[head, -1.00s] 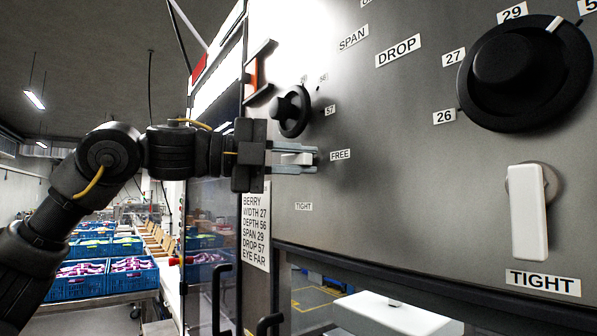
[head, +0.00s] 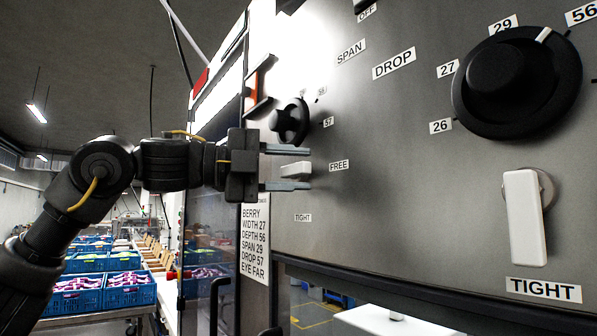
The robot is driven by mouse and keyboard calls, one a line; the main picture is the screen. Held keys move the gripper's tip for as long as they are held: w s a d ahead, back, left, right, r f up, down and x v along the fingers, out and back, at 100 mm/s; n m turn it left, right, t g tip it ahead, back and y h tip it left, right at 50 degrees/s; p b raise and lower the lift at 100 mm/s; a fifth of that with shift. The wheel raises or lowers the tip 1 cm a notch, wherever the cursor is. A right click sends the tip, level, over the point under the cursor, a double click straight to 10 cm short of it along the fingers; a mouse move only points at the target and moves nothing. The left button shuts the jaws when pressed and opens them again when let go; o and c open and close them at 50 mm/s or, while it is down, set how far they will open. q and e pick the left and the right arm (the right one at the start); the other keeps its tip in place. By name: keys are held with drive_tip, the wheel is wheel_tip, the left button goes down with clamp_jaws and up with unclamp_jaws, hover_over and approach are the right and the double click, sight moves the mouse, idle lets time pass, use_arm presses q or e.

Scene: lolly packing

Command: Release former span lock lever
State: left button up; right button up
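A small white lock lever (head: 296,170) on the grey machine panel lies sideways, pointing at the FREE label (head: 339,165); a TIGHT label (head: 303,217) is below it. My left gripper (head: 287,168) is open around this lever, one finger above and one below, with gaps visible. A second white lever (head: 525,217) at the right hangs down toward its own TIGHT label (head: 543,290). The SPAN label (head: 351,52) and DROP label (head: 393,63) are higher up; I cannot tell for certain which lever each belongs to. My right gripper is not in view.
A small black dial (head: 290,122) sits just above the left gripper. A large black dial (head: 517,83) is at upper right. An orange-and-black switch (head: 258,88) and a settings sheet (head: 255,245) are at the panel's left. Blue crates (head: 130,290) stand in the background.

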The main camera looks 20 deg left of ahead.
use_arm(q)
drive_tip(key=b+v, duration=0.2)
drive_tip(key=v, duration=0.8)
drive_tip(key=shift+b, duration=0.4)
drive_tip(key=shift+f, duration=0.1)
